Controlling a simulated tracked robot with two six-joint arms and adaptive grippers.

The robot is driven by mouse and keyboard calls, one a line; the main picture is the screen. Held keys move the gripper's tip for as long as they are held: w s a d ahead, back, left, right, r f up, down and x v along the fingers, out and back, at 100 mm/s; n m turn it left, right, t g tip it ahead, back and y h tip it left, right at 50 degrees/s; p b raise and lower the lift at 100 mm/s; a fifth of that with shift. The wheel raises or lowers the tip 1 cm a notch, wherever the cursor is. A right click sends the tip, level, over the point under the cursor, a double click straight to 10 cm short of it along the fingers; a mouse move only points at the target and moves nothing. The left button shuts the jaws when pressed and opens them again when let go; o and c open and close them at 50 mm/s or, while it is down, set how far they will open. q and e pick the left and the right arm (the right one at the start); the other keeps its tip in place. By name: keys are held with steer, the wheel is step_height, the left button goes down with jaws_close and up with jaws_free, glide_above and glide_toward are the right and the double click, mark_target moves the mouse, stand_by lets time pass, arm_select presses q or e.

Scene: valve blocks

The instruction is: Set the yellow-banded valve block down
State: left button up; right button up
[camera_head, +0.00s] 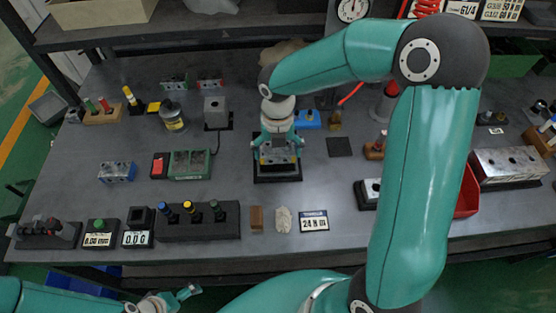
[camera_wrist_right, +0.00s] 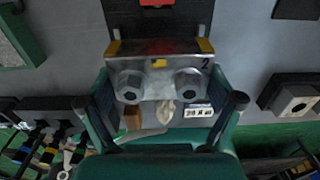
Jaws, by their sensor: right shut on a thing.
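The yellow-banded valve block (camera_head: 278,157) is a silver block with yellow marks, between the fingers of my right gripper (camera_head: 278,148) at the middle of the table. In the right wrist view the block (camera_wrist_right: 158,64) shows two hex-headed fittings, yellow corners and a "2". My right gripper (camera_wrist_right: 165,118) is shut on it, one finger at each side. A black base plate (camera_head: 278,179) shows under and in front of the block; I cannot tell whether the block touches it. My left gripper (camera_head: 178,298) is at the bottom edge, away from the table items, its opening unclear.
A blue-marked valve block (camera_head: 117,172) stands at the left. A green box (camera_head: 190,164) with a red switch is left of my right gripper. A brown block (camera_head: 256,218), a pale lump (camera_head: 283,220) and a label plate (camera_head: 314,221) lie in front. An empty dark pad (camera_head: 339,147) is to the right.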

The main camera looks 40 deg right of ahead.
mark_target(278, 168)
steer(key=shift+f, duration=2.35)
steer(key=o, duration=1.2)
steer(key=shift+o, duration=0.2)
steer(key=shift+r, duration=0.1)
step_height(278, 168, up, 12)
steer(key=shift+f, duration=0.1)
